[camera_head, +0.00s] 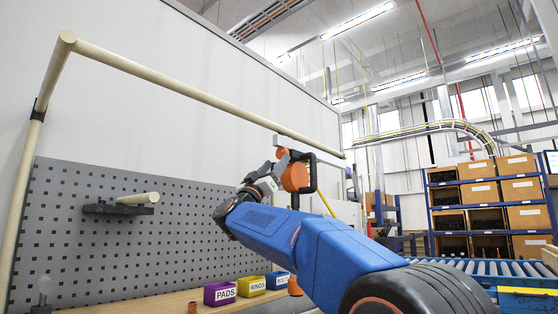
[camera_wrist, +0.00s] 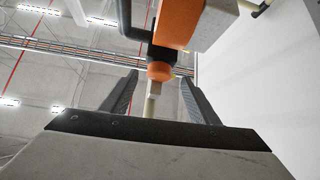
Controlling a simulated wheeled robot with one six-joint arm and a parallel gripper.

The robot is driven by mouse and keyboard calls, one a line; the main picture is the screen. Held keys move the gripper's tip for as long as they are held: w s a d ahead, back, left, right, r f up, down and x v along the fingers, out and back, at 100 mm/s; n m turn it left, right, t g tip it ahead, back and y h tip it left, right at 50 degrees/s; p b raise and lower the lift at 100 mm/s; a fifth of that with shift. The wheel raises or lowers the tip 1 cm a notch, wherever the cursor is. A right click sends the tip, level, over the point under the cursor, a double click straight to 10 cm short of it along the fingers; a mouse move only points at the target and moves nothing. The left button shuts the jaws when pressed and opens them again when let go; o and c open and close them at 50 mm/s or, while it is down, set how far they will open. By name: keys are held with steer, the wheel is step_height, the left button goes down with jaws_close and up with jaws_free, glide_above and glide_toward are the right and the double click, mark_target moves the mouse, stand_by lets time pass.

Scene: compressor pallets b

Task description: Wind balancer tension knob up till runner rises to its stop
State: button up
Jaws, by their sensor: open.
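The balancer (camera_head: 297,177) is an orange body hanging under the cream overhead rail, with a black loop at its right. In the wrist view its orange housing (camera_wrist: 178,22) fills the top centre. A small orange round knob (camera_wrist: 160,71) sits below it, with a pale square piece under it. My gripper (camera_wrist: 159,80) is open, its two dark fingers either side of the knob in the picture, with gaps on both sides. Whether the knob is at fingertip depth I cannot tell. In the head view my gripper (camera_head: 272,172) is partly hidden against the balancer. I cannot make out the runner.
The cream rail (camera_head: 200,97) runs above the perforated grey panel (camera_head: 95,245). A dark bracket with a cream peg (camera_head: 137,199) sticks out from the panel. Purple (camera_head: 220,292), yellow (camera_head: 251,286) and blue bins stand on the bench below. Shelving with boxes (camera_head: 487,200) is at right.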

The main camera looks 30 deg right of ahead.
mark_target(279, 157)
steer(key=shift+x, duration=1.8)
steer(key=shift+c, duration=0.2)
steer(key=c, duration=1)
steer(key=shift+w+a+m+g+h, duration=0.15)
steer(key=shift+m+g+h, duration=0.3)
steer(key=shift+m+g, duration=0.75)
steer(key=shift+w+m+g+h, duration=0.15)
steer(key=shift+m+g+h, duration=0.3)
steer(key=shift+m+g, duration=0.7)
steer(key=shift+w+r+m+g, duration=0.1)
steer(key=shift+m+g, duration=1.8)
steer(key=shift+m, duration=0.2)
steer(key=shift+w+m+g, duration=0.15)
steer(key=shift+m+g, duration=1.7)
steer(key=shift+m, duration=0.2)
steer(key=o, duration=1)
steer(key=shift+a, duration=0.1)
steer(key=shift+o, duration=0.2)
